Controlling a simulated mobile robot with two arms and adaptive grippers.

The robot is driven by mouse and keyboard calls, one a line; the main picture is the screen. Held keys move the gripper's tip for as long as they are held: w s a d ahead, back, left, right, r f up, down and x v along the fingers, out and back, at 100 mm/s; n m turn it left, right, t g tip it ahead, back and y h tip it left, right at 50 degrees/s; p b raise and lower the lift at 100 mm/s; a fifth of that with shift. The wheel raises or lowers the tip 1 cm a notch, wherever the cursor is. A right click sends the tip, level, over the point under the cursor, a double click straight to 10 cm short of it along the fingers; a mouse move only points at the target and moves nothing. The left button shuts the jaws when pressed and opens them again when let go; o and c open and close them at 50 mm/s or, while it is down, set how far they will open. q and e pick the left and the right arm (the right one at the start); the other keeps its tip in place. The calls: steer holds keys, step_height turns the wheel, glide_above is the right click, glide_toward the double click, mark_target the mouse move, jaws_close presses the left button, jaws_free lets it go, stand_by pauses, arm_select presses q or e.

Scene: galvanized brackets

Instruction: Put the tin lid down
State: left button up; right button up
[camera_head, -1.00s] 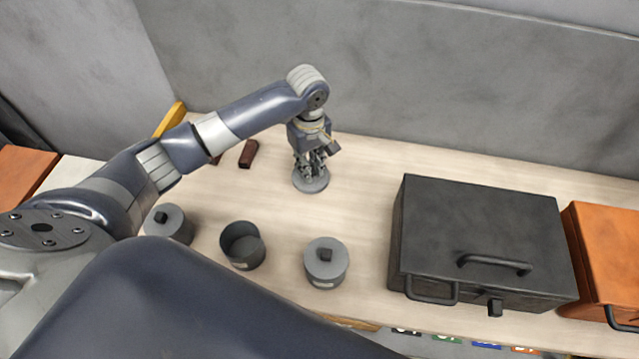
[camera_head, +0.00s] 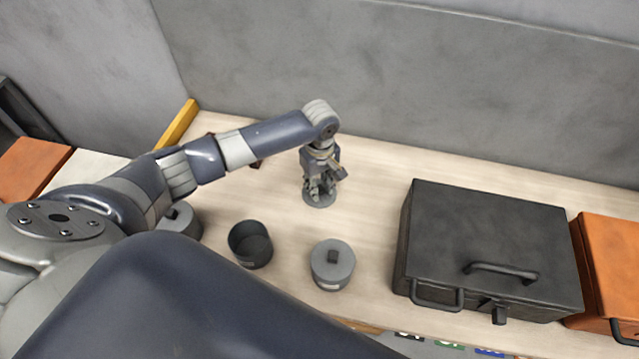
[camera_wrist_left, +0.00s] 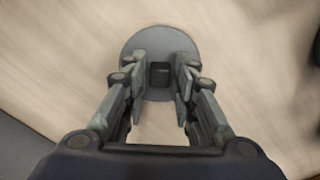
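The tin lid (camera_head: 319,201), a grey disc with a small dark knob, appears to lie flat on the bench. The left wrist view shows the lid (camera_wrist_left: 160,40) below my left gripper (camera_wrist_left: 161,78), with the dark knob (camera_wrist_left: 160,75) between the fingers. A narrow gap shows on each side of the knob, so the fingers look open around it. In the head view my left gripper (camera_head: 320,188) points straight down over the lid and hides part of it. My right gripper is not in view.
An open, lidless tin (camera_head: 250,244) stands in front of the lid. A lidded tin (camera_head: 332,265) is to its right, another (camera_head: 180,222) partly behind my arm. A black case (camera_head: 490,245) and an orange case (camera_head: 612,265) stand right. Bench between lid and case is clear.

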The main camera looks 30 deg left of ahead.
mark_target(320, 188)
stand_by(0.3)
arm_select(q)
step_height(320, 188, up, 12)
steer(key=shift+r+b, duration=0.15)
steer(key=shift+b, duration=0.25)
stand_by(0.4)
